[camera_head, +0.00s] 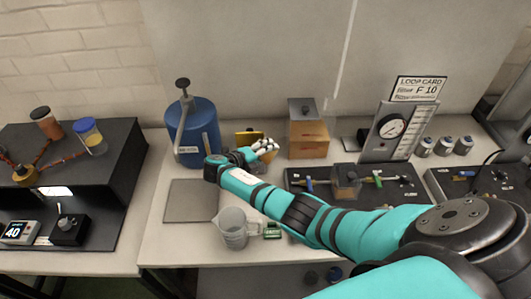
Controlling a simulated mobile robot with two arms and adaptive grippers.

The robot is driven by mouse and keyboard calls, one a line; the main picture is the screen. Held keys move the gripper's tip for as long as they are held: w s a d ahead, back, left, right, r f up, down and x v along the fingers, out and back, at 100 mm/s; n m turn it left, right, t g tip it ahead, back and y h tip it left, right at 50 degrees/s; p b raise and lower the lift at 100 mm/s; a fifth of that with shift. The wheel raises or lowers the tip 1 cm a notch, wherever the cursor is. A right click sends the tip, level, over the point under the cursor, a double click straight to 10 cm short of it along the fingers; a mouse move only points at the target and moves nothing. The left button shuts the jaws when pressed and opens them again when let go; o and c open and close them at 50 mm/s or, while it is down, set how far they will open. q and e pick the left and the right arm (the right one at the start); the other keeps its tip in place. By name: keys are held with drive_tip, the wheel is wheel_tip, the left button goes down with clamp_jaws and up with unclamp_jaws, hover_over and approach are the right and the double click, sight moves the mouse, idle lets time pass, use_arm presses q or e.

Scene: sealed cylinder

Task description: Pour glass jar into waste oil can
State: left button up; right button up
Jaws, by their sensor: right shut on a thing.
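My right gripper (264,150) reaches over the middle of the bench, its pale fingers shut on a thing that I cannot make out. A blue can (188,130) with a black top knob stands upright left of it. A yellow container (246,139) shows partly behind the gripper. I cannot tell which is the waste oil can. A clear jug (233,227) stands upright on the bench, left of my forearm. A jar with a blue lid and yellowish contents (94,143) stands on the dark unit at left. No glass jar is clearly visible in my gripper. My left gripper is not in view.
A grey mat (191,200) lies bare in front of the blue can. An orange-brown box (308,138) stands behind the gripper. A gauge panel (394,131) and a dark valve board (365,186) stand at right. A small green item (272,231) lies beside the jug.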

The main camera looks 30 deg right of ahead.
drive_tip(key=shift+w+a+n+g+b, duration=0.1)
drive_tip(key=shift+w+n+g+b, duration=0.05)
drive_tip(key=shift+n+g+b, duration=0.3)
drive_tip(key=shift+n+h, duration=0.25)
drive_tip(key=shift+h, duration=0.05)
drive_tip(key=shift+w+r, duration=0.1)
idle(1.6)
drive_tip(key=shift+w+a+r+n+g+h+b, duration=0.1)
drive_tip(key=shift+r+n+g+h+b, duration=0.1)
drive_tip(key=shift+n+g+h+b, duration=0.25)
drive_tip(key=shift+r+n, duration=0.25)
drive_tip(key=shift+n, duration=0.1)
drive_tip(key=shift+f+b, duration=0.1)
drive_tip(key=shift+b, duration=0.2)
idle(0.9)
drive_tip(key=shift+h, duration=0.25)
drive_tip(key=shift+w+a+n+b, duration=0.1)
drive_tip(key=shift+n+b, duration=0.5)
drive_tip(key=shift+b, duration=0.05)
